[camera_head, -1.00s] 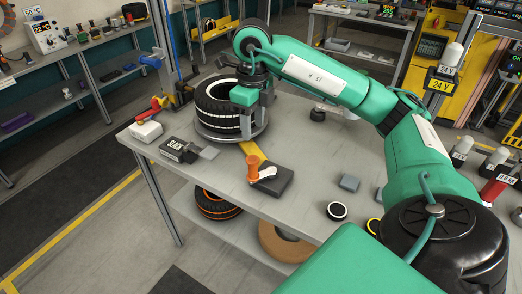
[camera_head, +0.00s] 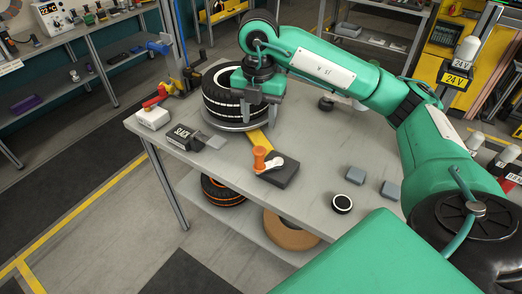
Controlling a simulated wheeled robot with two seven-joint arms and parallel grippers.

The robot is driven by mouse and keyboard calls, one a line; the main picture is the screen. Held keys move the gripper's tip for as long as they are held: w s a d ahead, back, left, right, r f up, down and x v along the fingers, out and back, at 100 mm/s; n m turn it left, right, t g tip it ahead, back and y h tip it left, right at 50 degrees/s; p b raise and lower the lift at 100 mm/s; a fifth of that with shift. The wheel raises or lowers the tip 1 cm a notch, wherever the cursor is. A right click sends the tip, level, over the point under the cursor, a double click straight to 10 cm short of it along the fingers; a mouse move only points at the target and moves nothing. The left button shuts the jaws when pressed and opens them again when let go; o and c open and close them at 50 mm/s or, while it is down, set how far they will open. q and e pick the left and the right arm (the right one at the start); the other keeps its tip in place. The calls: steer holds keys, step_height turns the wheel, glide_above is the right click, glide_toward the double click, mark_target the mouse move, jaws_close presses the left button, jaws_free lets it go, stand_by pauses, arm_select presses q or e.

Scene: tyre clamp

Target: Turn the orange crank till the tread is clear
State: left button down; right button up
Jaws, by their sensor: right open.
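The orange crank handle (camera_head: 259,158) stands upright on a white crank arm (camera_head: 275,164) on a dark block (camera_head: 285,177) on the workbench. A yellow strip (camera_head: 262,142) runs from the block to a round grey clamp plate. A black tyre (camera_head: 218,101) with white bands lies flat on that plate. My right gripper (camera_head: 264,103) points down at the tyre's right side, above and behind the crank. It is open, holds nothing and covers part of the tread. I cannot tell whether it touches the tyre. My left gripper is not in view.
A dark labelled box (camera_head: 184,136) and a red-handled tool on a white block (camera_head: 154,118) lie left of the tyre. Grey blocks (camera_head: 356,174) and a small black-and-white wheel (camera_head: 342,203) lie to the right. An orange-marked tyre (camera_head: 222,190) is on the lower shelf.

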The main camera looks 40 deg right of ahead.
mark_target(259, 150)
step_height(259, 150, down, 11)
steer(key=shift+f+p, duration=0.1)
steer(key=shift+p, duration=0.8)
steer(key=shift+f, duration=0.75)
steer(key=shift+c, duration=0.4)
jaws_close()
